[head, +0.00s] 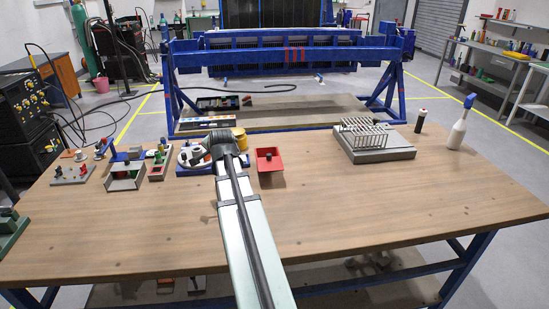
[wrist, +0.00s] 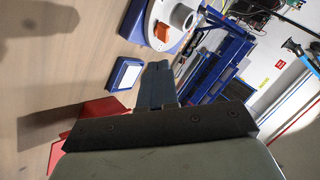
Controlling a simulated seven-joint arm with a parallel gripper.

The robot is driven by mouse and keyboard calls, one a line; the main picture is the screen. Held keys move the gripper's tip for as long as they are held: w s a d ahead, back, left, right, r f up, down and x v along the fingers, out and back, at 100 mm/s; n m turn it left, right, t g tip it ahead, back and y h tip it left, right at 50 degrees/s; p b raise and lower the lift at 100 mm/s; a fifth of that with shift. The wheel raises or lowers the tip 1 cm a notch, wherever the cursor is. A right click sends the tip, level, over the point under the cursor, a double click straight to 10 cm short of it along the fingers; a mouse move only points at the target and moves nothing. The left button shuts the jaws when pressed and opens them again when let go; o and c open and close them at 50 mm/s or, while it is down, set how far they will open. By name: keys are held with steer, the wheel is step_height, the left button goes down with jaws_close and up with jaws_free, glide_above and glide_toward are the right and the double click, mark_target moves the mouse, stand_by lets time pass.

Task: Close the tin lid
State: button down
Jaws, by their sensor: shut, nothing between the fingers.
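In the wrist view red parts (wrist: 104,107) show at the left, partly hidden behind my gripper's dark mount. My gripper (wrist: 156,66) is shut and empty, its fingers pointing up the picture, apart from the red parts. In the head view my own arm hides the fingers.
A blue base with a white round part (head: 190,152) stands left of my wrist, and a yellow cylinder (head: 240,139) is behind it. A small blue white-topped block (wrist: 125,74) lies near my fingers. A wire rack (head: 370,133) stands right. The table's front right is clear.

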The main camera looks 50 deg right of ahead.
steer(key=s+d+r+m, duration=0.1)
steer(key=s+d+m, duration=0.15)
steer(key=s, duration=0.65)
steer(key=s+d+r+m+y, duration=0.1)
steer(key=s+d, duration=0.3)
steer(key=s, duration=0.5)
steer(key=s+d+r+m, duration=0.1)
steer(key=s+d, duration=0.3)
steer(key=s, duration=0.5)
glide_toward(271, 159)
steer(key=f, duration=0.3)
steer(key=shift+w+d+f, duration=0.15)
steer(key=shift+w+f, duration=0.1)
steer(key=shift+f, duration=0.1)
steer(key=shift+w+d, duration=0.2)
steer(key=shift+w, duration=0.35)
steer(key=shift+w+d, duration=0.25)
steer(key=shift+w, duration=0.25)
steer(key=shift+w+d+m, duration=0.25)
steer(key=shift+w+d, duration=0.05)
steer(key=shift+w, duration=0.5)
steer(key=w+d, duration=0.6)
steer(key=shift+w+d+r, duration=0.1)
steer(key=shift+w+d, duration=0.2)
